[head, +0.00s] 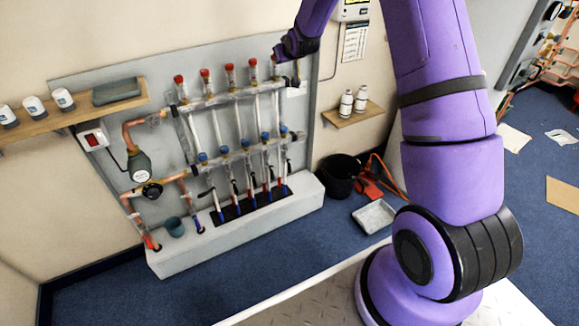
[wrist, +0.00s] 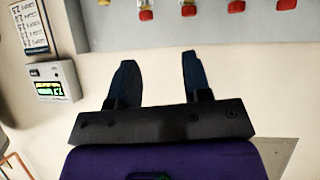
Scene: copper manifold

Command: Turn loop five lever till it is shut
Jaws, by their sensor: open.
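The copper manifold stands on a grey back panel (head: 80,95), with two horizontal bars and several vertical loops. Red caps (head: 253,62) top the upper bar; blue caps (head: 245,144) sit along the lower bar. Small dark levers (head: 205,193) show on the pipes below; loop numbers are too small to read, so I cannot tell loop five's lever for sure. My gripper (head: 277,54) is at the panel's upper right, over the rightmost loop's top. In the wrist view my gripper (wrist: 157,60) is open, with nothing between its fingers. Red caps (wrist: 190,11) show beyond them, inverted.
A shelf (head: 115,104) with jars is left of the panel. A small shelf (head: 352,114) with two white bottles is at right. A black bucket (head: 340,177), an orange-red item (head: 370,190) and a grey tray (head: 373,216) are on the blue floor. A wall box (wrist: 52,82) is near my gripper.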

